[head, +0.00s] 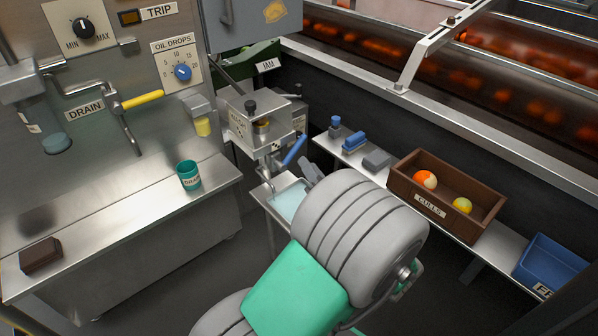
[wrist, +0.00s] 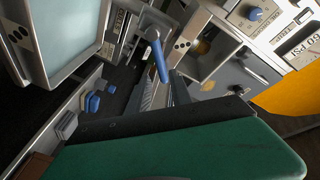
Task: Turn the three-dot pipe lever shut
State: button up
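The blue-handled pipe lever (head: 294,151) sticks out from the pipework below a steel box with a dotted tag. In the wrist view the blue lever (wrist: 159,58) hangs from a grey pivot, and a plate with dots (wrist: 185,44) is just right of it. My gripper (wrist: 164,88) has its two dark fingers apart, with the lever's end in line with the gap between them. I cannot tell whether they touch it. In the head view my gripper (head: 310,176) is mostly hidden behind my grey arm, just below the lever.
A pale-bottomed tray (head: 270,194) lies below the lever. A shelf (head: 340,150) to the right holds blue and grey blocks and a brown crate (head: 410,179) with two fruits. A yellow drain lever (head: 142,100) and a teal cup (head: 188,174) are at left.

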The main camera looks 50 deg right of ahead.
aim_at(298, 149)
jog(key=b+x, duration=0.1)
jog(key=x, duration=0.6)
jog(key=shift+w+d+r, duration=0.15)
jog(key=shift+w, duration=0.1)
grip_shut()
dwell(1.1)
